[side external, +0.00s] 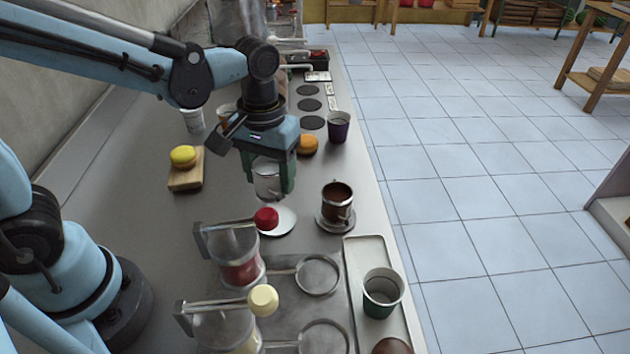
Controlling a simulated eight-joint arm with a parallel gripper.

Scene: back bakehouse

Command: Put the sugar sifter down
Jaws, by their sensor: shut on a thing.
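My gripper (268,174) is shut on the sugar sifter (268,184), a small silvery cylinder that looks upright between the green fingers. The fingers and the gripper body cover its sides and top. In the picture it appears just above a white round saucer or disc (281,222) on the grey counter (140,235). I cannot tell whether its base touches anything.
A brown-filled cup (337,203) on a saucer stands close on the right. An orange bun (307,145) and a purple cup (338,127) are behind. The counter to the left is mostly clear.

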